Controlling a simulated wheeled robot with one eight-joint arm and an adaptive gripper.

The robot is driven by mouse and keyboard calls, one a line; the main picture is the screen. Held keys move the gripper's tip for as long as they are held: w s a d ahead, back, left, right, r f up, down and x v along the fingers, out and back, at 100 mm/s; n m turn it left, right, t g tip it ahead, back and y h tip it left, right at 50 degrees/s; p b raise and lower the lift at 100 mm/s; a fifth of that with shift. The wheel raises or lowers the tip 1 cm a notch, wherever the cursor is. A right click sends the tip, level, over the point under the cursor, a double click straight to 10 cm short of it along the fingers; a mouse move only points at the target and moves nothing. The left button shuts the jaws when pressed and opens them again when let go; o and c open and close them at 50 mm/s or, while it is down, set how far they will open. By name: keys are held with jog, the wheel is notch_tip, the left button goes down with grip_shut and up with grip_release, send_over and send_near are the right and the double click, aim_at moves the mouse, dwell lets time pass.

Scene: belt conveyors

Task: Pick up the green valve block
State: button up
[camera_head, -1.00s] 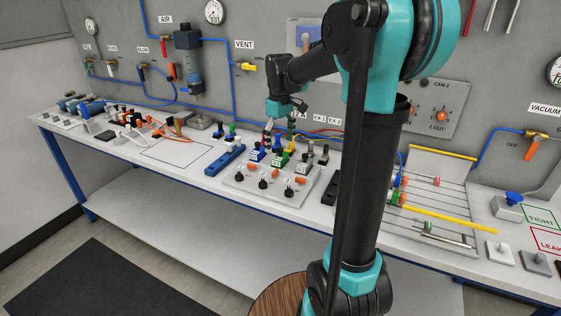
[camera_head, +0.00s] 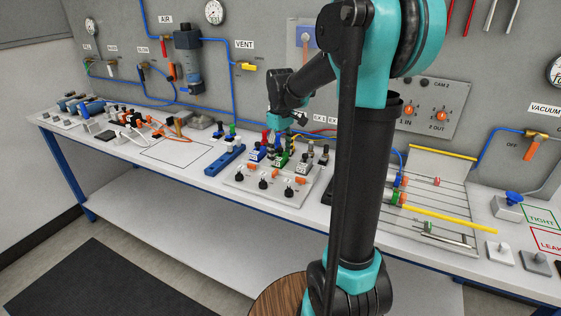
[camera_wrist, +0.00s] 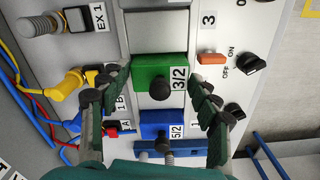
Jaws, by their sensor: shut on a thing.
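The green valve block (camera_wrist: 150,70), labelled 3/2 with a dark round knob, is in the middle of the wrist view.
A blue 5/2 block (camera_wrist: 160,123) is close beside the green one. Yellow (camera_wrist: 72,92) and red fittings with hoses are at the left of the wrist view. Orange and black switches (camera_wrist: 236,110) are at its right. A blue manifold (camera_head: 225,160) lies left of the panel.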

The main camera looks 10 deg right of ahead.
aim_at(280, 148)
jog(key=shift+c, duration=0.6)
notch_tip(280, 148, up, 24)
dwell(1.1)
jog(key=shift+a, duration=0.1)
